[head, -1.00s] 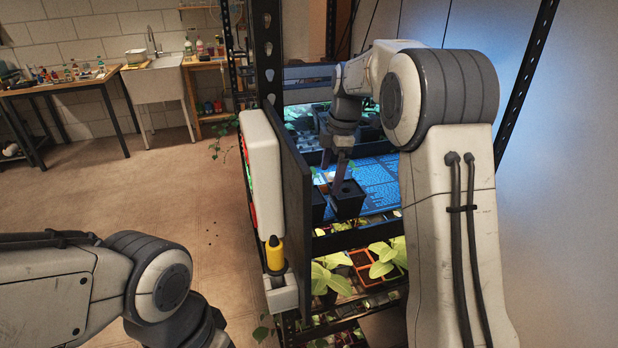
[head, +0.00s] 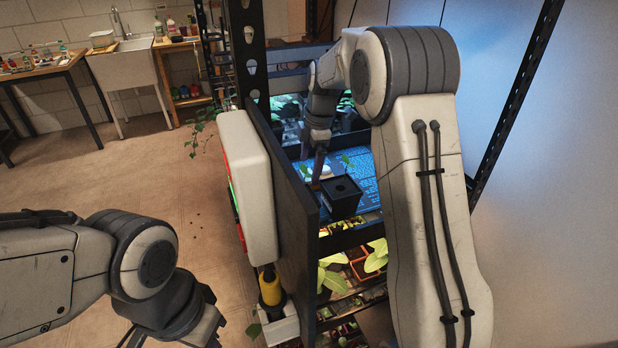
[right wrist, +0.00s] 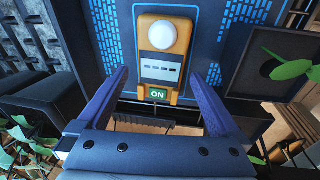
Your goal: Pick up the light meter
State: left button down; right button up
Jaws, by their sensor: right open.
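The light meter (right wrist: 161,52) is an orange-yellow body with a white dome, a grey display band and a green "ON" label. In the right wrist view it lies on a dark mat with blue patterns, ahead of and between my right gripper's fingers (right wrist: 168,72). The fingers stand apart, one towards each side of it, with nothing held. In the head view my right gripper (head: 318,172) points down over the lit shelf. The meter's pale dome (head: 326,172) shows beside it, the rest mostly hidden.
A black square pot (head: 342,197) with a seedling stands close to the right gripper, near the shelf's front. A dark upright panel (head: 289,210) and rack post border the shelf on the left. Plants fill the shelf below. Open floor lies left.

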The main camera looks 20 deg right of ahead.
aim_at(310, 175)
notch_tip(310, 175, down, 3)
jog(key=shift+w+f, duration=0.15)
jog(key=shift+d, duration=0.1)
jog(key=c, duration=1.4)
